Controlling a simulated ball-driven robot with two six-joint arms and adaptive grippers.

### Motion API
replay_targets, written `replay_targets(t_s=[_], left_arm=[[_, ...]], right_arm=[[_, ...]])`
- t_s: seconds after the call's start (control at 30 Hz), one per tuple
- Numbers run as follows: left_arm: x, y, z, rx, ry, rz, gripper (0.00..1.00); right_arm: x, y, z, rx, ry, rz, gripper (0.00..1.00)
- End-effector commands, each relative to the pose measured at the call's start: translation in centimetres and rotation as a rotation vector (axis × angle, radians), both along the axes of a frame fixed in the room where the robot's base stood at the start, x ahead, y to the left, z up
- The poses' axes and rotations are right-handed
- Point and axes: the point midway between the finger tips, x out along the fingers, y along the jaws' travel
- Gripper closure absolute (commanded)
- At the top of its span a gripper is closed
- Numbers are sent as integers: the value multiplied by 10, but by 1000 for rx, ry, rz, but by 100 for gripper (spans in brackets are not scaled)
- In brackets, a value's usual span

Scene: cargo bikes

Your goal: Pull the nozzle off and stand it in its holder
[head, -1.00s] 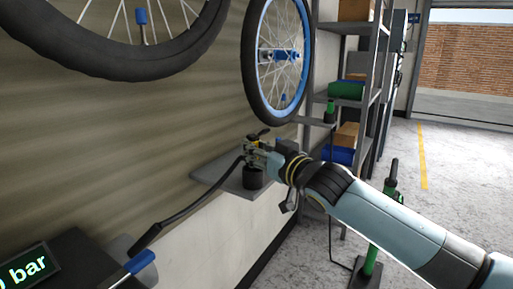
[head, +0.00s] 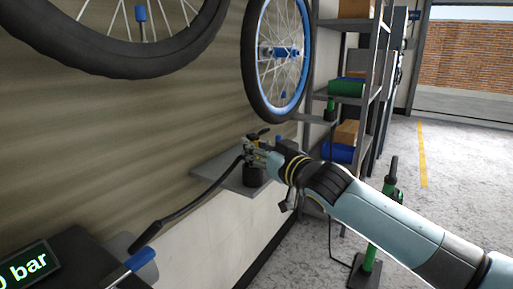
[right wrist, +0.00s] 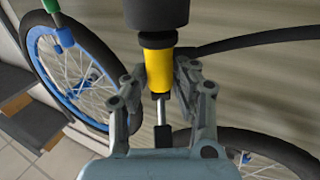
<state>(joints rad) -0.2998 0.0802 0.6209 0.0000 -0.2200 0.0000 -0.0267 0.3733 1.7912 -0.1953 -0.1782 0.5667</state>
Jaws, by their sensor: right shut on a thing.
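The nozzle (head: 254,143), with a yellow body and a dark lever on top, is upright in my right gripper (head: 257,152). In the right wrist view, which looks upside down, the yellow body of the nozzle (right wrist: 159,70) is between the fingers of my right gripper (right wrist: 159,88). A black cylinder, seemingly the holder (head: 252,176), is at the shelf directly below the nozzle. In the right wrist view this black cylinder (right wrist: 157,12) meets the nozzle's dark collar. How deep the nozzle sits in it is hidden. My left gripper is out of view.
A black hose (head: 192,208) runs from the nozzle down left, near a display (head: 25,268). The small grey shelf (head: 213,170) is on the wall. Wheels (head: 277,60) hang above. A green floor pump (head: 383,215) stands behind my right arm.

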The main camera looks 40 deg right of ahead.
Motion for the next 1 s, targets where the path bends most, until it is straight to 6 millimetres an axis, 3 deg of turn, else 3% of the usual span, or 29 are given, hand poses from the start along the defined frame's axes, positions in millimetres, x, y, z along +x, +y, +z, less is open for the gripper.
replay_targets(t_s=[0.47, 1.0], left_arm=[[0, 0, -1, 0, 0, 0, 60], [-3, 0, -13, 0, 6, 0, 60]], right_arm=[[0, 0, -2, 0, -1, 0, 100], [0, 0, -17, -1, 0, 0, 100]])
